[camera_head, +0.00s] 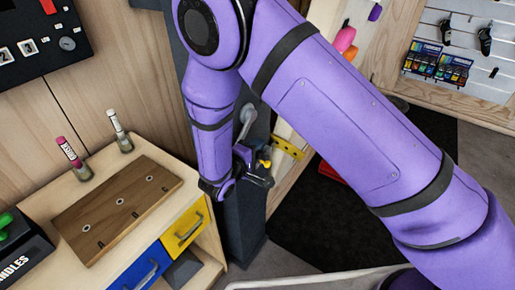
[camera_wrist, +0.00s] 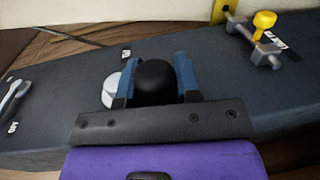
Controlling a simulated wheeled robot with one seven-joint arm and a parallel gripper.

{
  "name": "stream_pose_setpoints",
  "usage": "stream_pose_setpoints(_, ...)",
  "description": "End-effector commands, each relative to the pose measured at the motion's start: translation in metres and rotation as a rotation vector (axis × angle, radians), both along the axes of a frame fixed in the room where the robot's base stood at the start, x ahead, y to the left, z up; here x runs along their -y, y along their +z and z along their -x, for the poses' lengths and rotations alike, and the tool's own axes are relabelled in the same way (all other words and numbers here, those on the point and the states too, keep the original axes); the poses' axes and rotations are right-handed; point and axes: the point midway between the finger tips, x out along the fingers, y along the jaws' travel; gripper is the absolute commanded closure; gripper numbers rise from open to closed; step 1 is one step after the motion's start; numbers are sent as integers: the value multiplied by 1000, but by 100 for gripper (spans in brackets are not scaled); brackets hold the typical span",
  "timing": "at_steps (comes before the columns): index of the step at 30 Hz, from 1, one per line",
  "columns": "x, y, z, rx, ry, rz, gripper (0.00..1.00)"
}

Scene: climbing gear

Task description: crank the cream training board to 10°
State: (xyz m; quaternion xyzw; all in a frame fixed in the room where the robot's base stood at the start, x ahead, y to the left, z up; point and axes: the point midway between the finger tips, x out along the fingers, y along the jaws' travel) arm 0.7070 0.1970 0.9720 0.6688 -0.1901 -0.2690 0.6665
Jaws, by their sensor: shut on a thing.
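My gripper (camera_wrist: 156,88) is shut on a black round knob (camera_wrist: 155,76), with one blue finger pad on each side of it. A pale grey round part (camera_wrist: 111,90) shows just left of the knob. In the head view, my gripper (camera_head: 252,172) is low beside the dark post (camera_head: 243,222), and the knob is hidden there. A cream board (camera_head: 284,128) rises behind the post, largely covered by my arm. A yellow plate with holes (camera_head: 288,147) is beside it. I cannot read any angle.
A yellow-topped pin (camera_wrist: 264,22) sits on the post at upper right in the wrist view. A grey lever (camera_wrist: 13,93) is at its left. A wooden cabinet (camera_head: 200,232) with a brown block (camera_head: 118,205) stands left of the post. Dark matting (camera_head: 330,225) covers floor on the right.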

Motion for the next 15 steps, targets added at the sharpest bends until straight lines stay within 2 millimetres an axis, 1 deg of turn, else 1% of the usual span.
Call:
stream_pose_setpoints(1,-5,8,3,5,5,-5,100)
stream_pose_setpoints(3,-7,11,6,6,5,-3,100)
stream_pose_setpoints(10,-6,9,5,2,3,-1,100)
stream_pose_setpoints(11,-6,8,6,1,3,-1,67)
stream_pose_setpoints(12,-6,7,6,-1,3,-1,58)
stream_pose_setpoints(14,-5,8,5,0,2,-2,44)
stream_pose_setpoints(15,-5,8,5,0,2,-2,44)
